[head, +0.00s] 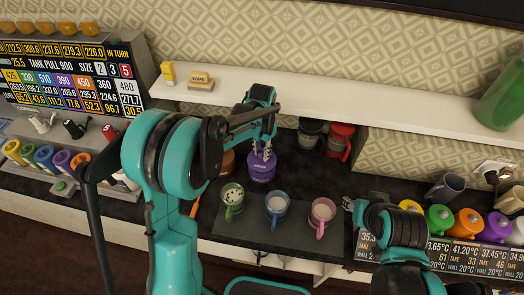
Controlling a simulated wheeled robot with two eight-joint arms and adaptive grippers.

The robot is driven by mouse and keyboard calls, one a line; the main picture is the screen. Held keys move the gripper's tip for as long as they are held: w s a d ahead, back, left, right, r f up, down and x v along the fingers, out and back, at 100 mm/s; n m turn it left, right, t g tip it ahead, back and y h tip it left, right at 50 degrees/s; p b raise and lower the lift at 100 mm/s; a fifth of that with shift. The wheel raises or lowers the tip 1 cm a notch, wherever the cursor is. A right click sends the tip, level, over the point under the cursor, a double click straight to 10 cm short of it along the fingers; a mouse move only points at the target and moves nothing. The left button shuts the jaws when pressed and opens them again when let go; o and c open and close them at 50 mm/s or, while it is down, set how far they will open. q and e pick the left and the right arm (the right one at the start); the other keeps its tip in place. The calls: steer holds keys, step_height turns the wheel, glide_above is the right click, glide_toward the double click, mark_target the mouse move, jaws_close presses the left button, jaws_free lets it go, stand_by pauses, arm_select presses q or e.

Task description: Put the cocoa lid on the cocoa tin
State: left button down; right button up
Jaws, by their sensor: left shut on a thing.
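A purple tin (262,173) with a small pale label, which I take for the cocoa tin, stands on the dark counter behind the mugs. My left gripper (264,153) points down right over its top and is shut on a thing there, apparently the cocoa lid. The fingers and the small size hide the lid's edge, so I cannot tell whether it touches the tin's rim. My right gripper (349,204) is low at the right of the mat, beside the pink mug; its fingers are too small to read.
Green (232,197), blue (276,204) and pink (322,212) mugs stand on a dark mat (290,237). A brown-orange object (228,164) is partly behind my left arm. A red container (339,139) stands under the white shelf (330,107). Colored mugs line the right.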

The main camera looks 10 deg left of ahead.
mark_target(262, 152)
arm_select(q)
steer(key=shift+f+b, duration=0.55)
steer(key=shift+f, duration=0.25)
steer(key=c, duration=1.2)
jaws_free()
steer(key=shift+r, duration=0.1)
step_height(262, 152, up, 5)
steer(key=p, duration=0.3)
steer(key=shift+p, duration=0.3)
step_height(262, 152, up, 12)
